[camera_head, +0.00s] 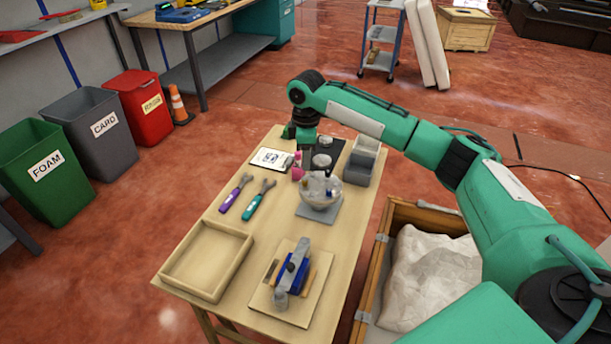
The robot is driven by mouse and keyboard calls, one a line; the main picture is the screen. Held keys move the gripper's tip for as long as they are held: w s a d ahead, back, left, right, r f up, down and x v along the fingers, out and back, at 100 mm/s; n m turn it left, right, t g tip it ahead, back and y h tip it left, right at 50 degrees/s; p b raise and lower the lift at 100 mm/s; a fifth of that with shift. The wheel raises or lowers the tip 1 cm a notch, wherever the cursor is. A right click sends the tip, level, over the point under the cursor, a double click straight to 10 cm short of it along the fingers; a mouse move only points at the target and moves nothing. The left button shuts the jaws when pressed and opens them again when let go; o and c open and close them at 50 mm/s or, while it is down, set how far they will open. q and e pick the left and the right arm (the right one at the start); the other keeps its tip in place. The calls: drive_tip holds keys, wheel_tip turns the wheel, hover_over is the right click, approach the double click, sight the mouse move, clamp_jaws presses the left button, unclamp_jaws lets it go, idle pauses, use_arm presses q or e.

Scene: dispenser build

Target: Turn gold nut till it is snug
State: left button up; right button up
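I cannot make out a gold nut for certain at this size. A rounded, clear and pale assembly (319,188) with small dark and coloured parts stands on a grey plate (320,213) at the middle of the table (217,219). My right arm reaches over from the right, and my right gripper (302,138) points down at the table's far end, beyond the assembly and apart from it. Its fingertips are too small and hidden to read. A purple wrench (235,194) and a teal wrench (259,198) lie left of the assembly. My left gripper is out of view.
A clamp fixture (292,270) on a board and an empty wooden tray (180,279) occupy the near end. Grey bins (361,161), a dark tray (337,146) and a white card (270,159) sit at the far end. A crate (430,217) stands right of the table.

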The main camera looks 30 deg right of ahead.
sight(306, 181)
wheel_tip(306, 181, down, 8)
drive_tip(key=shift+f, duration=0.1)
drive_tip(key=shift+c, duration=0.3)
clamp_jaws()
